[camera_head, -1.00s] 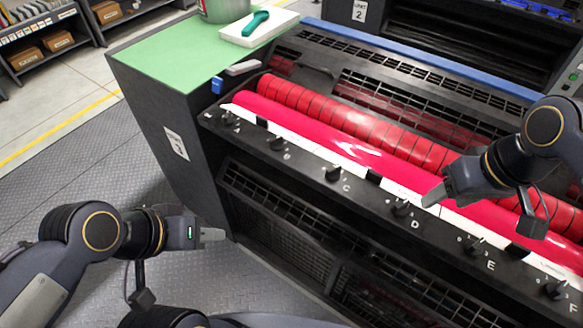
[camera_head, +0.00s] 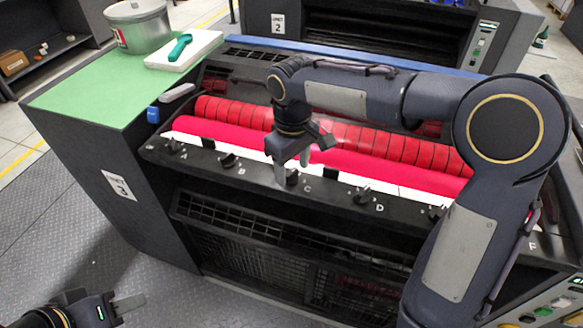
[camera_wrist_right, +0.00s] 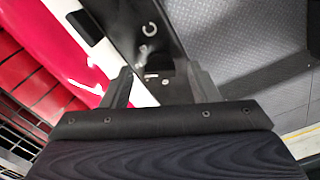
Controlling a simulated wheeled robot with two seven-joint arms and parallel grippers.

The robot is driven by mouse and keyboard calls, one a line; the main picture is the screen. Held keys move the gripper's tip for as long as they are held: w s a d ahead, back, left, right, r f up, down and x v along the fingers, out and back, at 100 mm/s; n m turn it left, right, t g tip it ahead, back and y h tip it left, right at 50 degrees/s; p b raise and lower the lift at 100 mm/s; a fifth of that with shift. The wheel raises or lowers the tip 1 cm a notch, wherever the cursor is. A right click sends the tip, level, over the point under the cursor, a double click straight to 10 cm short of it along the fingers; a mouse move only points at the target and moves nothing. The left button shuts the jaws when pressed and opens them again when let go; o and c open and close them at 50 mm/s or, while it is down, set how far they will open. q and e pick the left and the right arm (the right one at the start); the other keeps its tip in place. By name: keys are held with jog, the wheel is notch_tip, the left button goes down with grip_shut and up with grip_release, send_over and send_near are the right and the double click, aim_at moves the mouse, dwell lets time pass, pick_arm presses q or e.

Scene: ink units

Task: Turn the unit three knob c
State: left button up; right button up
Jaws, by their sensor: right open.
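Unit three (camera_head: 118,185) is a black printing press section with a row of lettered black knobs along its front ledge. Knob C (camera_head: 292,177) is the third knob from the left. My right gripper (camera_head: 291,165) is open with its fingers pointing down, at knob C and partly in front of it. I cannot tell whether a finger touches the knob. In the right wrist view the open fingers (camera_wrist_right: 162,84) frame the ledge near the letter C; the knob itself is hard to make out there. My left gripper (camera_head: 127,303) is at the lower left, away from the unit, its opening unclear.
Knob B (camera_head: 228,160) and knob D (camera_head: 362,196) stand on either side of knob C. A red roller (camera_head: 225,132) lies behind the ledge. A metal can (camera_head: 138,27) and a white tray with a green tool (camera_head: 180,46) stand on the green top.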

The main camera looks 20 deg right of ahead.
jog(key=shift+f, duration=0.45)
jog(key=c, duration=1)
jog(key=shift+m, duration=0.4)
jog(key=m+p, duration=0.1)
jog(key=m, duration=0.3)
jog(key=shift+a+m, duration=0.1)
jog(key=shift+m, duration=2.4)
